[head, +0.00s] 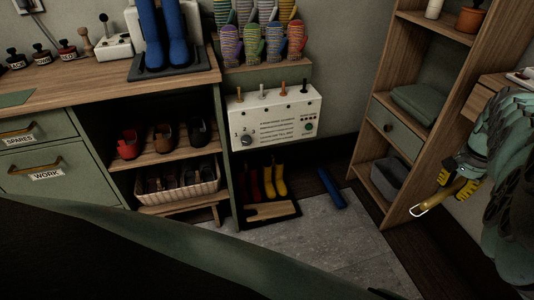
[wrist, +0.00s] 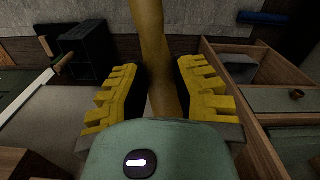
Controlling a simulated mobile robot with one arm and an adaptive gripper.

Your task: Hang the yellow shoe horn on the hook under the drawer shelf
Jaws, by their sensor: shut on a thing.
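My gripper (head: 458,180) is at the right in the head view, its yellow-padded fingers closed around the yellow shoe horn (head: 434,201). The horn slants down and left from the fingers, and its far end shows a pale outline. In the wrist view the horn (wrist: 150,45) runs up between the two fingers and out of the top edge. A tall wooden shelf unit with a green drawer (head: 390,128) stands just left of my gripper. A smaller wooden wall shelf (head: 488,90) is partly hidden by my arm at the right. I cannot make out a hook under either.
The tall unit holds folded green cloth (head: 415,100) and a grey bin (head: 389,175). A blue object (head: 331,188) lies on the floor near a grey mat (head: 300,235). Boots, a control box (head: 275,115) and a bench (head: 80,75) stand to the left.

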